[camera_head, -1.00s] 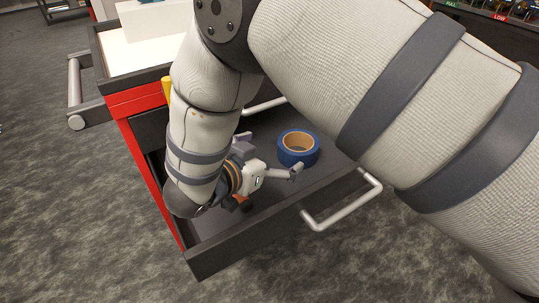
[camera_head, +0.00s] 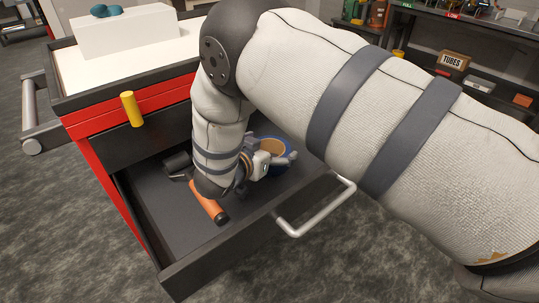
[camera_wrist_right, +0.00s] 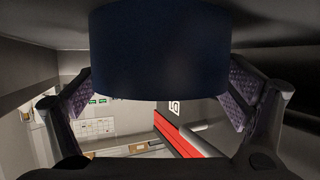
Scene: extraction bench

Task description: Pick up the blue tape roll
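The blue tape roll (camera_head: 272,147) lies in the open drawer (camera_head: 190,248), and its brown core shows in the head view. My right gripper (camera_head: 280,161) is low in the drawer at the roll's near side and hides part of it. In the right wrist view the roll (camera_wrist_right: 160,50) fills the upper middle as a dark blue band. The fingers of my right gripper (camera_wrist_right: 160,95) stand wide apart, one on each side of the roll. I cannot tell whether either finger touches it. My left gripper is not in view.
An orange-handled tool (camera_head: 207,203) and a dark object (camera_head: 177,162) lie in the drawer beside my wrist. The drawer handle (camera_head: 318,208) juts out in front. A yellow cylinder (camera_head: 132,108) is at the red cabinet's front. A white box (camera_head: 135,35) stands on top.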

